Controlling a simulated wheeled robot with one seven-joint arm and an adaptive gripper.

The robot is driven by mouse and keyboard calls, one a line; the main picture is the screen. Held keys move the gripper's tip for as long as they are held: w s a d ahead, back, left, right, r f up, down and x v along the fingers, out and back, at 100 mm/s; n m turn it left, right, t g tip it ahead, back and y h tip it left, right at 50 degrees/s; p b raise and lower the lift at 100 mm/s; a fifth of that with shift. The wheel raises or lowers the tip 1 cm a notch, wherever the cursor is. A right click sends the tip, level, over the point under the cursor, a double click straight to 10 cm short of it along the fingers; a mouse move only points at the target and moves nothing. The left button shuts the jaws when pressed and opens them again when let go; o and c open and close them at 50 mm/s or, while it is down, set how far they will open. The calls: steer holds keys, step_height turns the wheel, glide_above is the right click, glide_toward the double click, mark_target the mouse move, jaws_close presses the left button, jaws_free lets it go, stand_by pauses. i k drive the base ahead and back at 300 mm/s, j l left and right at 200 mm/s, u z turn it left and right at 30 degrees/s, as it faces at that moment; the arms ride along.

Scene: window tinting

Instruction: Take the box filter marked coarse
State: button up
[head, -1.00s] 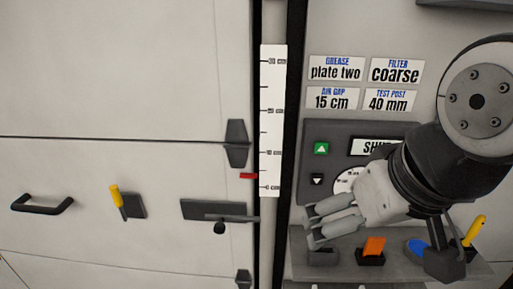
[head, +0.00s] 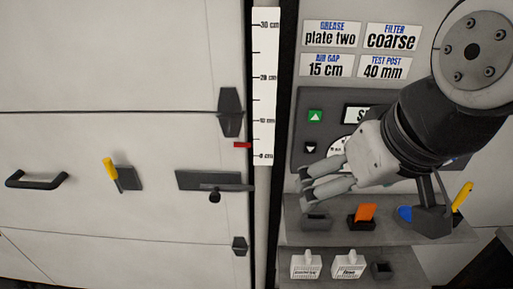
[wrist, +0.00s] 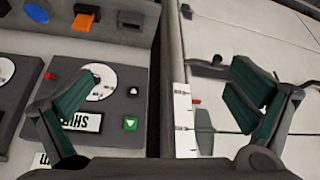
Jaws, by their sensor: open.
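Two small white boxes with top handles, which look like the box filters, sit low in the head view: a left one (head: 305,266) and a right one (head: 349,266). Each has a dark label too small to read surely, so I cannot tell which is marked coarse. A sign (head: 391,37) on the panel reads "FILTER coarse". My gripper (head: 304,188) is up and above the boxes, in front of the control panel. The wrist view shows its two green-padded fingers (wrist: 160,98) wide apart with nothing between them. The boxes are not visible there.
Above the boxes, a shelf (head: 440,229) carries an orange piece (head: 362,213), a blue disc (head: 405,213) and a yellow-handled tool (head: 462,197). A dark holder (head: 381,270) stands right of the boxes. A white ruler (head: 265,90) and panelled doors (head: 120,70) are to the left.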

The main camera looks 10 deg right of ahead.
mark_target(307, 265)
steer(key=k+j, duration=0.15)
steer(key=j, duration=0.25)
steer(key=k+j, duration=0.1)
steer(key=j, duration=0.35)
steer(key=k+j, duration=0.15)
steer(key=j, duration=0.25)
steer(key=k+j, duration=0.15)
steer(key=j, duration=0.25)
